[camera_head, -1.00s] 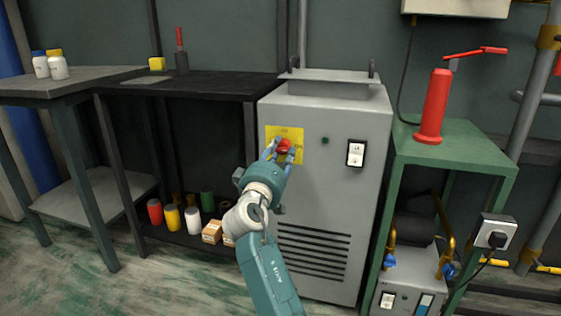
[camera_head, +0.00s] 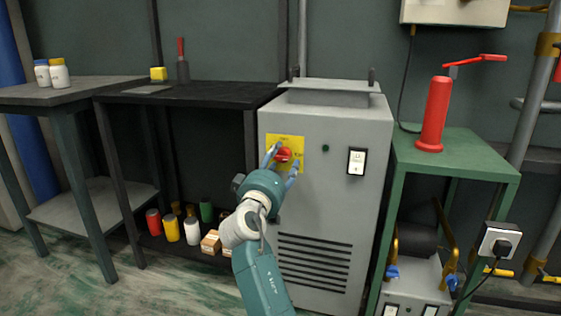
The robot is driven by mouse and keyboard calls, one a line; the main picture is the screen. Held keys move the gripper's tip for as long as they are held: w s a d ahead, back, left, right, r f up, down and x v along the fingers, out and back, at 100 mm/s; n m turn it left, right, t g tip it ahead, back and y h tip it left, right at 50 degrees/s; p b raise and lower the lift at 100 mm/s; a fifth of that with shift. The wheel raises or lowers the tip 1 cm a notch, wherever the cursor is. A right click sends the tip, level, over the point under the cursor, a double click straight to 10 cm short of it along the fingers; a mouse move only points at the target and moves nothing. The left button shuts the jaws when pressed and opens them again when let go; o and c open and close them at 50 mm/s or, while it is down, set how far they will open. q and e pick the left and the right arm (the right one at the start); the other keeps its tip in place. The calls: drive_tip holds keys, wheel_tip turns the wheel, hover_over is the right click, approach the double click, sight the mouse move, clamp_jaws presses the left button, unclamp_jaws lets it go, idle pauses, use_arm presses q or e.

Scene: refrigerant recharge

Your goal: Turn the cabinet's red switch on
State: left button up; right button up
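The grey cabinet (camera_head: 340,200) stands in the middle of the view. Its red switch (camera_head: 284,154) is a knob on a yellow plate (camera_head: 271,141) at the upper left of the front. My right gripper (camera_head: 281,162) is at the switch, with one blue fingertip to the left of the knob and one to its lower right. The fingers are spread around the knob; a gap seems to show between the right finger and the knob. Whether either finger touches it I cannot tell. My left gripper is not in view.
A white rocker switch (camera_head: 356,161) is on the cabinet's right front. A green table (camera_head: 467,152) with a red pump (camera_head: 434,112) stands at right. Dark tables (camera_head: 215,93) stand at left, with several cans and boxes on the lower shelf (camera_head: 160,243).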

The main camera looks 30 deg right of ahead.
drive_tip(key=shift+r, duration=0.15)
drive_tip(key=v, duration=0.7)
drive_tip(key=shift+s+a, duration=0.15)
drive_tip(key=shift+a, duration=0.05)
